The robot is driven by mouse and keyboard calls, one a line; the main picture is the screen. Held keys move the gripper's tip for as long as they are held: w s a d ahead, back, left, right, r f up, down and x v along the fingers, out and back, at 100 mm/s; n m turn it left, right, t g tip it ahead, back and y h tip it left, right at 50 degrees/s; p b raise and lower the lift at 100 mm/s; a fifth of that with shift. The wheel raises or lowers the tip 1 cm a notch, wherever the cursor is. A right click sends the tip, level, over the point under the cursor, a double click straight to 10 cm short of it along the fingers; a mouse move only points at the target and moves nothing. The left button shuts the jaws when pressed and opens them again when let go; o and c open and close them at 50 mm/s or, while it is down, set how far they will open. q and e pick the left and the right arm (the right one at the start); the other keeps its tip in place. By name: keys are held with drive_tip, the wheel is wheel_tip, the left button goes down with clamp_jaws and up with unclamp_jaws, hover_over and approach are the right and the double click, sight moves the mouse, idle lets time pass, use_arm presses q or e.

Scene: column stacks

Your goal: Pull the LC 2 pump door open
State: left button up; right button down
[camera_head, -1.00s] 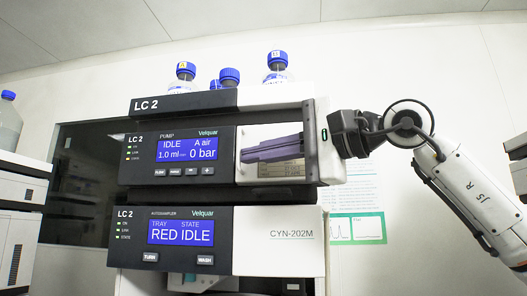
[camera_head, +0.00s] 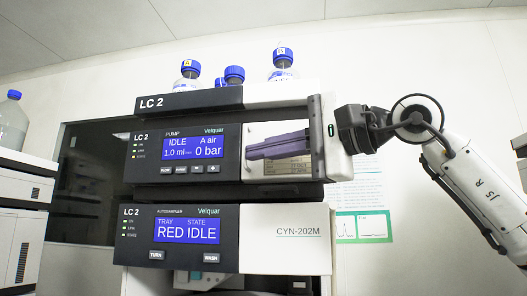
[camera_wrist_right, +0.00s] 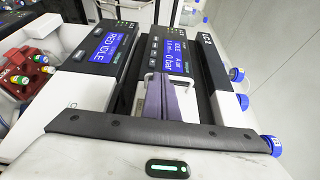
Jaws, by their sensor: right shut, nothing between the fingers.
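The LC 2 pump (camera_head: 184,171) is the upper module with a blue IDLE, 0 bar screen, also in the right wrist view (camera_wrist_right: 175,62). Its right part, where the door belongs, is a white-framed area (camera_head: 252,130) with a beige label; I cannot tell whether it is a shut door or an open bay. My right gripper (camera_head: 250,152) reaches in from the right. Its two purple-grey fingers lie together in front of this area and hide its middle. In the right wrist view the shut fingers (camera_wrist_right: 160,78) point at it, with nothing visible between them. My left gripper is out of view.
The autosampler (camera_head: 285,233) sits directly below, with a white right panel. Blue-capped bottles (camera_head: 283,70) stand on top of the stack. Grey-white instruments (camera_head: 20,220) stand at the left edge. A red device (camera_wrist_right: 25,70) shows in the right wrist view.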

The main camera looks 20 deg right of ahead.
drive_tip(key=shift+s, duration=0.65)
idle(1.4)
